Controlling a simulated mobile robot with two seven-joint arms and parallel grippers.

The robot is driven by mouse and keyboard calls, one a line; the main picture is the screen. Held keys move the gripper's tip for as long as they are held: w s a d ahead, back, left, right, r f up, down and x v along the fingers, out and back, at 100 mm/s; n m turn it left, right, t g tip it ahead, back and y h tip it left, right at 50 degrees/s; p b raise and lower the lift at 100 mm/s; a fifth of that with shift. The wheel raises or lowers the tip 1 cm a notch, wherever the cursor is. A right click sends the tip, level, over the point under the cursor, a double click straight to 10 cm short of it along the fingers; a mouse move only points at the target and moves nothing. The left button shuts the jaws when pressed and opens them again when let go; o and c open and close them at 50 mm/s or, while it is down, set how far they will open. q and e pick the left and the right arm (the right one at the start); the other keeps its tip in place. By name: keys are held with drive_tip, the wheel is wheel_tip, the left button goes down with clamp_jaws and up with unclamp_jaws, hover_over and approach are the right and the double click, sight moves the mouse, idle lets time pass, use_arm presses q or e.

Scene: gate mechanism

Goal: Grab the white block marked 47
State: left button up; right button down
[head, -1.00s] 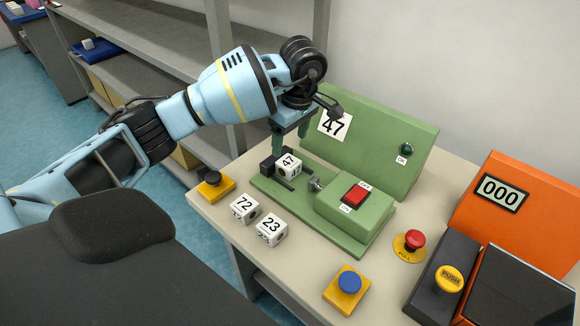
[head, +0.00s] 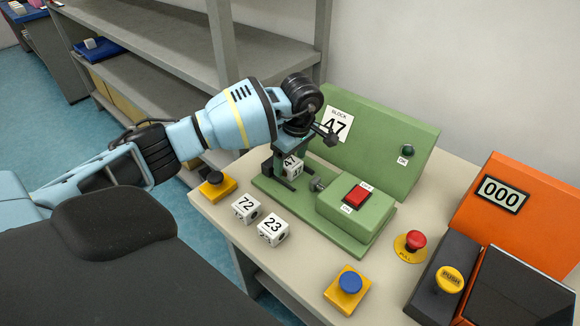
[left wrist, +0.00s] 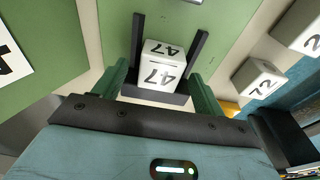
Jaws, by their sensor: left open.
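The white block marked 47 (head: 292,165) sits in the black holder on the green machine base, partly hidden by my gripper in the head view. In the left wrist view the block (left wrist: 162,68) stands between two black rails (left wrist: 137,40). My left gripper (head: 286,163) is lowered over the block. In the left wrist view its green fingers (left wrist: 160,92) are apart, one to each side of the block, with gaps visible between. My right gripper is not in view.
White blocks marked 72 (head: 246,208) and 23 (head: 273,230) stand on the table in front. The green machine has a red switch (head: 357,196) and an upright panel (head: 385,150).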

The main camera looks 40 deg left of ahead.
sight(291, 163)
use_arm(q)
drive_tip(key=c, duration=1.3)
wheel_tip(291, 163, up, 10)
drive_tip(key=shift+d, duration=0.1)
drive_tip(key=shift+c, duration=0.2)
